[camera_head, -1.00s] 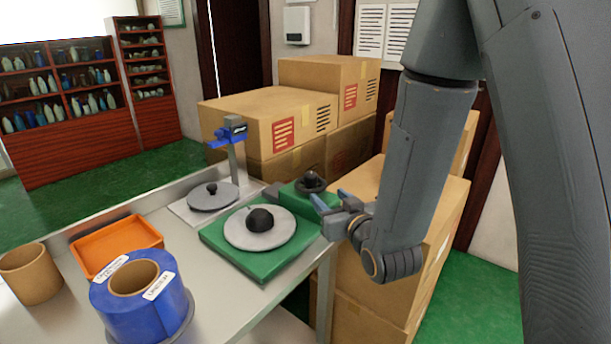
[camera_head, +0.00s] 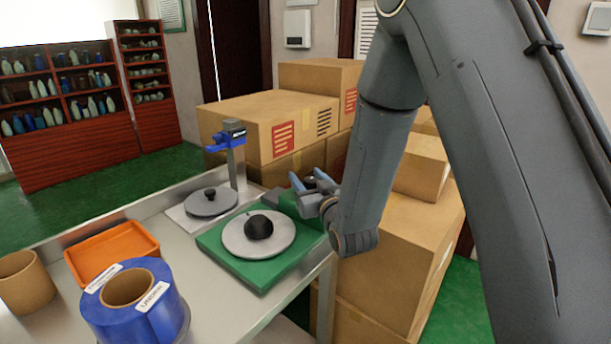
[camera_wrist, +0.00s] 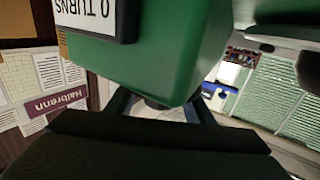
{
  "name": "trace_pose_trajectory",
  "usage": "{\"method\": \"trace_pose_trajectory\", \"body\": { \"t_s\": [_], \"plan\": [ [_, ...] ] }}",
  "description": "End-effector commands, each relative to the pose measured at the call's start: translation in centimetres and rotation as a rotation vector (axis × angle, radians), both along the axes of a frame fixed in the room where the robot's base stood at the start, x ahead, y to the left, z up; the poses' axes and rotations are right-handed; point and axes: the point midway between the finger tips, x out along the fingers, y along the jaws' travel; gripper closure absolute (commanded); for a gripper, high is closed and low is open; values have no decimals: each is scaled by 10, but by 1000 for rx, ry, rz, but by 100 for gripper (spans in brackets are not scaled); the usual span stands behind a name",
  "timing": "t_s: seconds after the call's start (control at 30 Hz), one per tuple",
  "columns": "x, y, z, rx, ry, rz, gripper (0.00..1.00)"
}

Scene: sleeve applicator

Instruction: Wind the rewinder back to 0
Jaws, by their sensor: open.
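The rewinder has a green base (camera_head: 250,273) on the bench, with a grey disc (camera_head: 283,240) and a black hub (camera_head: 258,227). Its green housing at the back right is mostly behind my gripper (camera_head: 307,181), which is open. In the wrist view the green housing (camera_wrist: 165,60) fills the upper middle and carries a white label (camera_wrist: 95,14) reading "0 TURNS" upside down.
A blue film roll (camera_head: 158,318), a brown cardboard core (camera_head: 25,283) and an orange tray (camera_head: 110,250) are on the bench's left. A stand with a blue head (camera_head: 226,137) is behind the disc. Stacked cartons (camera_head: 268,112) crowd behind and right of the rewinder.

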Motion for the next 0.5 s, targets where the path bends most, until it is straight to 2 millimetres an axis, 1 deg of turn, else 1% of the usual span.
{"method": "trace_pose_trajectory", "body": {
  "t_s": [0.1, 0.2, 0.47, 0.5],
  "plan": [
    [9, 4, 0, 0, 1, 0, 52],
    [12, 5, 0, 0, 0, 0, 52],
    [12, 5, 0, 0, 1, 0, 52],
    [12, 5, 0, 0, 1, 0, 59]
  ]
}}
